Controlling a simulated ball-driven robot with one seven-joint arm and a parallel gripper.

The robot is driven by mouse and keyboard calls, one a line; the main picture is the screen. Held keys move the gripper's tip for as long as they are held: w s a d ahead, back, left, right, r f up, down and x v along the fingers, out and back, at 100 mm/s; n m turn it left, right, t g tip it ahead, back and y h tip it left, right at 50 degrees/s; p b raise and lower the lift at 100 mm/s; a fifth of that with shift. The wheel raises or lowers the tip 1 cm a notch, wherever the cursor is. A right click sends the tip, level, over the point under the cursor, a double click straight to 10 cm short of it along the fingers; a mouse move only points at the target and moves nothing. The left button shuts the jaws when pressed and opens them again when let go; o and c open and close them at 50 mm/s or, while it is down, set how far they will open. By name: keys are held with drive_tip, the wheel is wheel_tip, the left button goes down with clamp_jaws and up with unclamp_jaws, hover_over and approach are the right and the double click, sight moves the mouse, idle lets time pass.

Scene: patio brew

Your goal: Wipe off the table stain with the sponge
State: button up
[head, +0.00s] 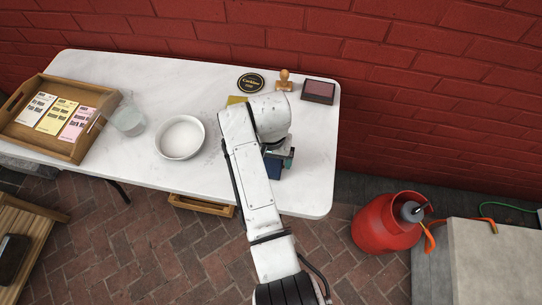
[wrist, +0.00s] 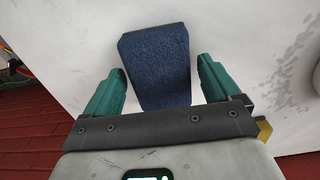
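The dark blue sponge (wrist: 157,65) lies on the white table (wrist: 75,50), between the two teal fingers of my gripper (wrist: 160,85) in the wrist view. Gaps show between the sponge and each finger, so my gripper is open and not closed on it. In the head view the sponge (head: 273,168) is partly hidden under my gripper (head: 285,158). The stain (wrist: 290,75) is a grey, speckled smudge on the table to the right of the sponge in the wrist view.
A white bowl (head: 181,137), a clear glass (head: 128,118) and a wooden tray (head: 24,88) with packets stand on the left. A stamp (head: 284,80), an ink pad (head: 319,91) and a round black sign (head: 251,83) lie at the back.

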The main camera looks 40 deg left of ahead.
drive_tip(key=shift+o, duration=0.4)
drive_tip(key=shift+r+p, duration=0.5)
drive_tip(key=shift+p, duration=0.1)
drive_tip(key=c, duration=1)
drive_tip(key=shift+o, duration=0.2)
drive_tip(key=shift+r, duration=0.1)
wheel_tip(320, 180, up, 5)
drive_tip(key=p, duration=0.5)
